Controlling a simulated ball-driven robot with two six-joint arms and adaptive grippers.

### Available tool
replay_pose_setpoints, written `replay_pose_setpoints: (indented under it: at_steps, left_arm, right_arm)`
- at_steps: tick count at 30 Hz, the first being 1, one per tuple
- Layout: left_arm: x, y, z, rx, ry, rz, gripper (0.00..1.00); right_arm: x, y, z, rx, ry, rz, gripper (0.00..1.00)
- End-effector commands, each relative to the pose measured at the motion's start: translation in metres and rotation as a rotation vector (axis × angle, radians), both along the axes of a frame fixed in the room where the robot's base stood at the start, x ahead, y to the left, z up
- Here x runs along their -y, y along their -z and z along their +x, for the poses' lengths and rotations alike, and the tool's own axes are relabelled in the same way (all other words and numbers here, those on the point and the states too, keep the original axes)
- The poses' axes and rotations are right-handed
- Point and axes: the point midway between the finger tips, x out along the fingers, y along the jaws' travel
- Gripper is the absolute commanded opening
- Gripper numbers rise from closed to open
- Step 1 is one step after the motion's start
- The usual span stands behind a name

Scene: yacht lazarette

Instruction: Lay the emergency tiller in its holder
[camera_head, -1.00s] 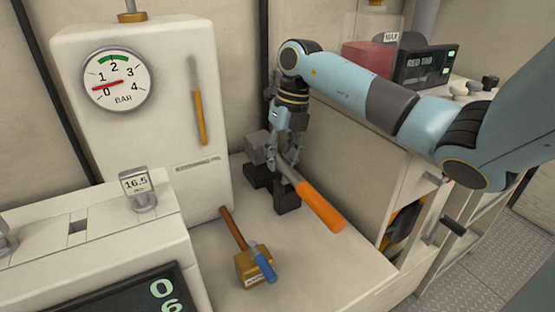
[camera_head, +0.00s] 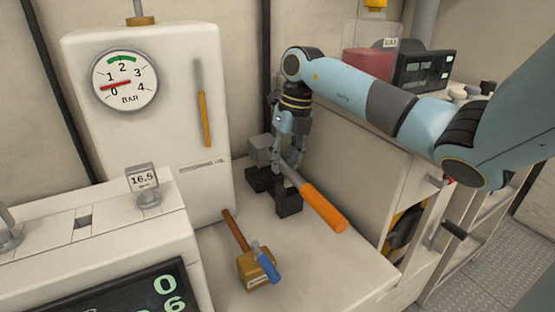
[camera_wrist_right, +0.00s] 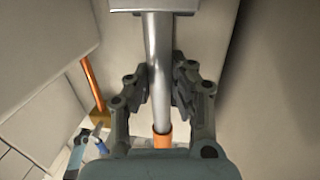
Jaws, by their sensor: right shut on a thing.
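The emergency tiller has a grey block head, a silver shaft and an orange grip (camera_head: 324,208). My right gripper (camera_head: 290,162) points down and is shut on its shaft. In the right wrist view the shaft (camera_wrist_right: 159,55) runs between the two fingers (camera_wrist_right: 160,88), with the grey head at the top and the orange grip below. Two black blocks (camera_head: 288,204), which look like the holder, stand on the bench under the tiller. The head is over the rear block, the shaft over the front one. I cannot tell whether they touch.
A mallet-like tool with a brass-coloured head (camera_head: 257,272) and a blue-handled tool (camera_head: 268,265) lie on the bench (camera_head: 320,270) in front. A white cabinet with a gauge (camera_head: 125,80) stands left. The wall is close behind the holder.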

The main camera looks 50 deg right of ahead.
Motion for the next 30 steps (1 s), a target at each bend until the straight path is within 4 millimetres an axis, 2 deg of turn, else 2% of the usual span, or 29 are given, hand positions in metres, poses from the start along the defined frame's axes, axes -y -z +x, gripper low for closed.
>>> replay_pose_setpoints:
  at_steps: [1,2,3,9,20,25,30]
  left_arm:
    - [0.000,0.008,-0.001,-0.003,0.000,0.000,0.40]
    - [0.000,0.008,-0.001,-0.003,0.000,0.000,0.40]
    - [0.000,0.008,-0.001,-0.003,0.000,0.000,0.40]
    - [0.000,0.008,-0.001,-0.003,0.000,0.000,0.40]
    - [0.001,0.006,0.000,-0.006,0.001,0.011,0.40]
    - [0.001,0.006,0.000,-0.007,0.001,0.010,0.40]
    - [0.001,0.005,0.001,-0.006,0.000,0.009,0.40]
  right_arm:
    - [-0.021,0.030,-0.010,-0.033,-0.007,0.044,0.00]
    - [-0.021,0.030,-0.010,-0.033,-0.006,0.044,0.00]
    - [-0.021,0.030,-0.010,-0.033,-0.006,0.044,0.21]
    - [-0.021,0.030,-0.010,-0.033,-0.006,0.044,0.47]
    - [-0.020,0.026,-0.010,-0.035,-0.006,0.042,0.47]
    - [-0.016,0.002,-0.010,-0.027,-0.006,0.029,0.47]
    - [-0.010,-0.035,-0.008,-0.013,-0.007,0.012,0.47]
